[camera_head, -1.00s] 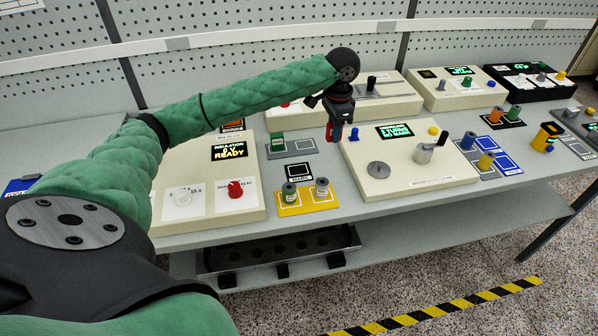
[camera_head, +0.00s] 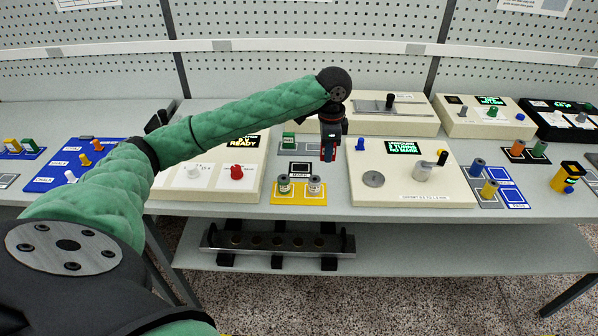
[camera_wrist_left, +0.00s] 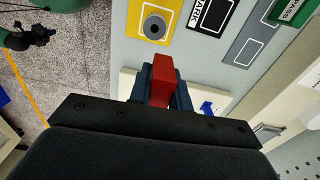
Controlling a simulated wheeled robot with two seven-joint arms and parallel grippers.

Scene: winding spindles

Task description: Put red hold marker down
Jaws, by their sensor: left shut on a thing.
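My left gripper (camera_head: 329,155) is shut on the red hold marker (camera_head: 328,146), a small red block. In the left wrist view the red marker (camera_wrist_left: 163,80) stands out between the two dark fingers. In the head view it appears beside the left edge of the cream winder box (camera_head: 410,187), to the right of the black pad labelled MARK (camera_head: 300,174). That dark pad (camera_wrist_left: 212,12) also shows at the top of the left wrist view. The gap between marker and table is hard to judge. Green and black arm parts (camera_wrist_left: 20,38) show at the wrist view's upper left.
Two spools stand on a yellow pad (camera_head: 299,198) in front of the MARK pad. A green block (camera_head: 288,140) stands behind it. A cream box with a red knob (camera_head: 236,172) lies to the left. Bare grey table separates the pads from the winder box.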

